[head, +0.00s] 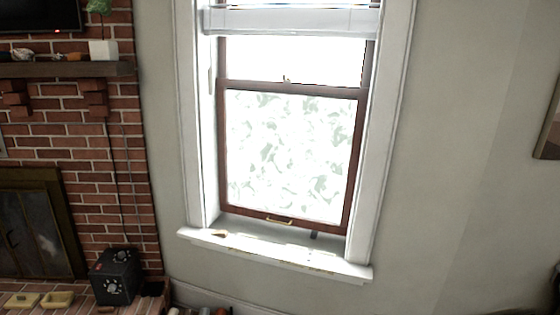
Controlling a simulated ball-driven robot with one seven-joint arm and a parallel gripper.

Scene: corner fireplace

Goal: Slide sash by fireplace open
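The sash (215,160) is a dark red-brown wooden frame around a bright pane with a leafy pattern. It stands in a white window casing (384,140), to the right of the brick fireplace. Its bottom rail sits down close to the white sill (270,254), so the sash looks shut. A brass-coloured handle (279,221) is at the middle of the bottom rail. A small latch (286,79) shows on the meeting rail. My gripper is not in view.
The brick fireplace (100,190) with a dark firebox door (35,228) and wooden mantel (70,69) is at the left. A black box (115,277) stands on the hearth. Small items lie on the sill. Bare wall (460,140) is at the right, with a picture frame (549,130) at the edge.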

